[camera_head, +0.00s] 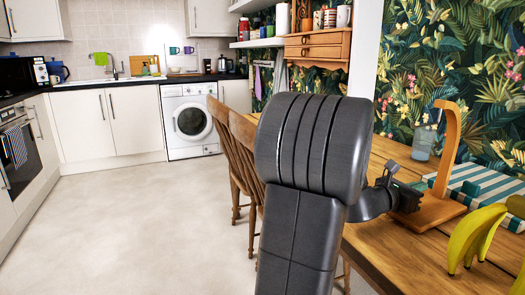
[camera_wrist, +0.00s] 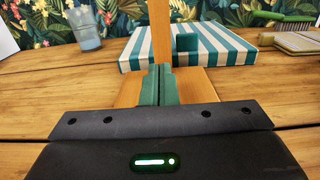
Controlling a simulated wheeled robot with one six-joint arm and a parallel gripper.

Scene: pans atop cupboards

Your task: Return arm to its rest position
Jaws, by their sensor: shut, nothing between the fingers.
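My gripper (camera_wrist: 160,72) is shut and empty. In the wrist view its two green fingers meet in front of the base of a wooden stand (camera_wrist: 159,35). I cannot tell whether the fingers touch the stand. In the head view my gripper (camera_head: 405,197) is small and partly hidden behind my dark arm, which fills the middle of the picture. The arm reaches out over the wooden table, and the curved wooden stand (camera_head: 449,135) rises just right of the gripper.
A striped teal and white cloth or box (camera_head: 480,180) and a glass (camera_head: 423,142) sit behind the stand. A green brush (camera_wrist: 283,23) shows in the wrist view. Wooden chairs (camera_head: 222,125) stand left of the table. The floor (camera_head: 130,220) is clear.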

